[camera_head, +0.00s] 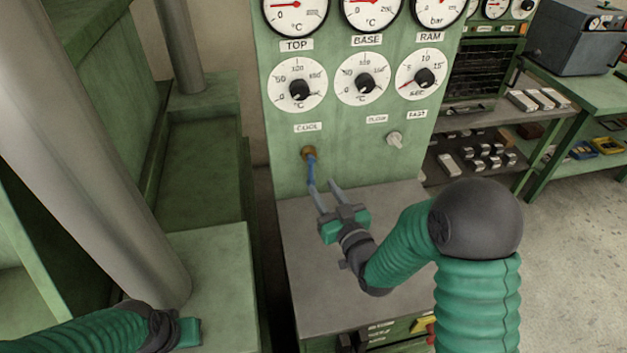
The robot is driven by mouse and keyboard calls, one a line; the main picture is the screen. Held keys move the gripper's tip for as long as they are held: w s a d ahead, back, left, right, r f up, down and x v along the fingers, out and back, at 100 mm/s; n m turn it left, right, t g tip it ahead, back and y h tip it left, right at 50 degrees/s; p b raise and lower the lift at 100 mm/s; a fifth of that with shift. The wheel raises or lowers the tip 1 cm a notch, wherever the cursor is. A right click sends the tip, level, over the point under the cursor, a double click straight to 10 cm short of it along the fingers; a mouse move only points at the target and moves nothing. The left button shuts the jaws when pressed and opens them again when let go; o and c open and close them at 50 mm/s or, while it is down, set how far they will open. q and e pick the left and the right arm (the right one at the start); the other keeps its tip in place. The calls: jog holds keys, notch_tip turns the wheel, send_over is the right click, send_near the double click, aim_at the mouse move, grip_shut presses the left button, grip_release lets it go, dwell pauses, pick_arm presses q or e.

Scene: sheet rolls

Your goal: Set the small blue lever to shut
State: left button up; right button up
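The small blue lever (311,168) sits on a brass fitting (308,152) on the green panel, under the COOL label. It hangs down, close to vertical. My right gripper (323,186) is at the panel just below and right of the lever. Its two fingers are apart with nothing visible between them. The left finger's tip is at the lever's lower end; I cannot tell if they touch. My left gripper (188,333) is at the bottom left, far from the lever, and its fingers cannot be made out.
The green panel (350,135) carries gauges, dials and a pale knob (394,140) to the lever's right. A grey ledge (310,285) lies below. A thick metal column (85,150) stands at the left. Shelves with metal blocks (490,155) are at the right.

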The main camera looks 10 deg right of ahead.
aim_at(312, 172)
jog(key=w, duration=0.2)
jog(key=w+a, duration=0.1)
jog(key=w, duration=0.3)
jog(key=shift+w+a, duration=0.25)
jog(key=shift+w, duration=0.15)
jog(key=shift+c, duration=0.4)
grip_shut()
dwell(0.5)
